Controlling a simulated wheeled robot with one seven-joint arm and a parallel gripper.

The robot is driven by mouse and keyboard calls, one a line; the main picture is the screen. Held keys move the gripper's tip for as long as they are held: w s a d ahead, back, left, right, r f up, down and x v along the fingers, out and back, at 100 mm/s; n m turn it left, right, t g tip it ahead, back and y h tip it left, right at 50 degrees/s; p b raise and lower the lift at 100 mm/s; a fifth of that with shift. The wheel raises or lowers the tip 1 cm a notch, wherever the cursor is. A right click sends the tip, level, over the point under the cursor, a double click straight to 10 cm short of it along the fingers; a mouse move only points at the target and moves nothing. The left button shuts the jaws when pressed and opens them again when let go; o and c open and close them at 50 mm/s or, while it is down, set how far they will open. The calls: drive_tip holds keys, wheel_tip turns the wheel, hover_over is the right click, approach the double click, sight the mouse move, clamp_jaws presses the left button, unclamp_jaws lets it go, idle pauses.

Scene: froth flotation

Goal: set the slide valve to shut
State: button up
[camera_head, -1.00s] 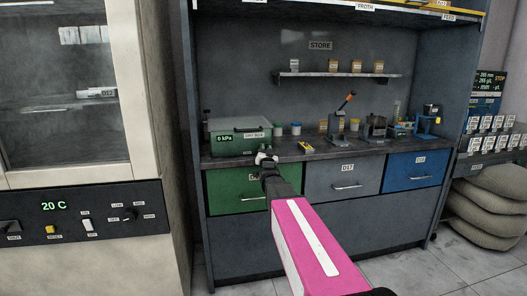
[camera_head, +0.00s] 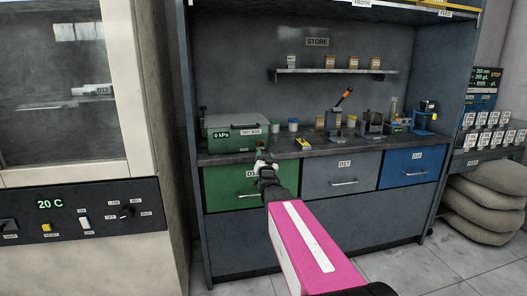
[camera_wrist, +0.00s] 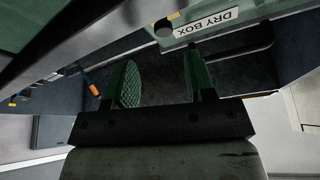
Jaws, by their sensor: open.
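I cannot make out for certain which part is the slide valve. My gripper (camera_head: 265,163) is at the bench's front edge, in front of the green dry box (camera_head: 236,135), which reads 0 kPa. In the wrist view my gripper (camera_wrist: 165,72) is open, its two green-padded fingers apart with nothing between them. The dry box front (camera_wrist: 235,18), with its label, is just beyond the fingertips. A dark round part (camera_wrist: 163,28) with a yellow mark beside it sits on that front, close to the fingertips. In the head view my gripper partly hides the box's lower front right.
Yellow tool (camera_head: 303,144), jars (camera_head: 293,125) and stands (camera_head: 372,125) occupy the bench right of the box. Drawers (camera_head: 341,175) lie below, a shelf (camera_head: 335,72) above. A cabinet with a control panel (camera_head: 80,212) stands at left, sacks (camera_head: 490,205) at right.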

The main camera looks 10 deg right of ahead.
drive_tip(key=v, duration=0.3)
drive_tip(key=shift+s+f, duration=0.15)
drive_tip(key=shift+s, duration=0.2)
drive_tip(key=s+a+f+n+g+y, duration=0.1)
drive_tip(key=s+a+f+n+g, duration=0.1)
drive_tip(key=f+g, duration=0.5)
drive_tip(key=s+a+f+n+g+y, duration=0.1)
drive_tip(key=s+a+f+g+y, duration=0.15)
drive_tip(key=f, duration=0.85)
drive_tip(key=s+f+n+g, duration=0.1)
drive_tip(key=s+f+g, duration=0.4)
drive_tip(key=s, duration=0.4)
drive_tip(key=s+f+n+g, duration=0.1)
drive_tip(key=s+f+g, duration=0.5)
drive_tip(key=s, duration=0.3)
drive_tip(key=shift+s+a+g+h, duration=0.25)
drive_tip(key=shift+a+g+h, duration=0.15)
drive_tip(key=shift+g, duration=0.35)
